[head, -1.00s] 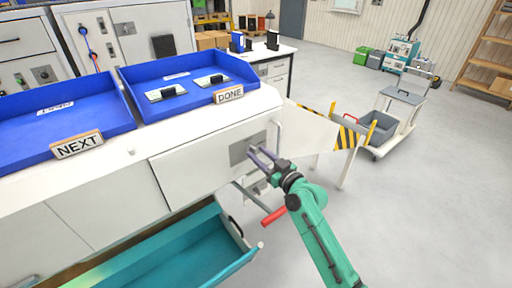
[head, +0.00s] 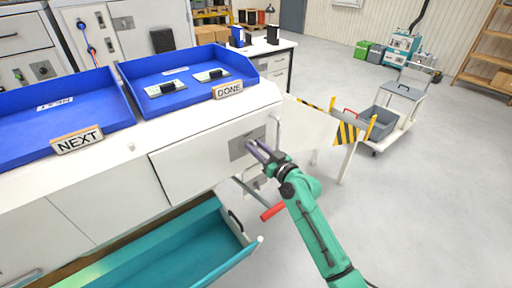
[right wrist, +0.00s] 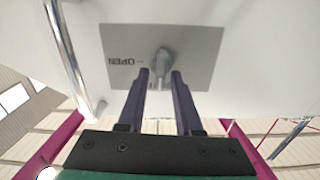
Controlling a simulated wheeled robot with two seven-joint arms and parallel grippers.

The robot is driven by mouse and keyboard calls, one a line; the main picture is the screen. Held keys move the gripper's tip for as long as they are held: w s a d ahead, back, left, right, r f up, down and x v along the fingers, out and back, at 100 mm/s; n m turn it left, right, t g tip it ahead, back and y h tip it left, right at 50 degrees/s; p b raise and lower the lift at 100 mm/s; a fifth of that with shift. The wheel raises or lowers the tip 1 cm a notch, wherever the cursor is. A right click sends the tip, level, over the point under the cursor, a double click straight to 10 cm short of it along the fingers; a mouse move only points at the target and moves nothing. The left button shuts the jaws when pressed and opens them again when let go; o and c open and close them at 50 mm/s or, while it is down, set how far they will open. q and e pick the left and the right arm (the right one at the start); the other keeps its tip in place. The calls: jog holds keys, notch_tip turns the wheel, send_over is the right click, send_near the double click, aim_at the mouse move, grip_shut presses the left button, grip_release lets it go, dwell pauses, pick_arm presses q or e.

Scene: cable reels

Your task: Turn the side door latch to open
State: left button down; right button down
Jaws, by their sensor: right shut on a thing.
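The side door latch is a small grey knob (right wrist: 162,60) on a grey plate (right wrist: 190,45) marked OPEN, which reads upside down in the right wrist view. The plate (head: 238,149) is set in the white side panel (head: 190,165) of the bench in the head view. My right gripper (right wrist: 160,76) is shut on the latch, one dark finger on each side of it. In the head view my right gripper (head: 256,148) reaches the plate from the right and partly covers it, hiding the knob. My left gripper is not in view.
Below the panel a teal drawer (head: 165,262) stands open. A red-handled bar (head: 272,211) sticks out near my right forearm. A striped barrier (head: 347,134) and a grey cart (head: 405,97) stand to the right. Blue NEXT and DONE trays (head: 130,95) sit on top.

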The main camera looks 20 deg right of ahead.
jog(key=shift+w+d+f+m+p, duration=0.1)
jog(key=shift+d+f+m+p, duration=0.15)
jog(key=shift+m, duration=2.6)
jog(key=shift+f+m+p, duration=0.2)
jog(key=shift+m+p, duration=0.15)
jog(key=shift+m, duration=2.55)
jog(key=shift+w+d+f+m+p, duration=0.1)
jog(key=shift+d+f+m+p, duration=0.15)
jog(key=shift+m, duration=2.6)
jog(key=shift+a, duration=0.1)
jog(key=c, duration=0.9)
grip_release()
jog(key=shift+r, duration=0.1)
jog(key=b+v, duration=0.3)
jog(key=v, duration=1.1)
jog(key=shift+s+b, duration=0.3)
jog(key=shift+b, duration=0.1)
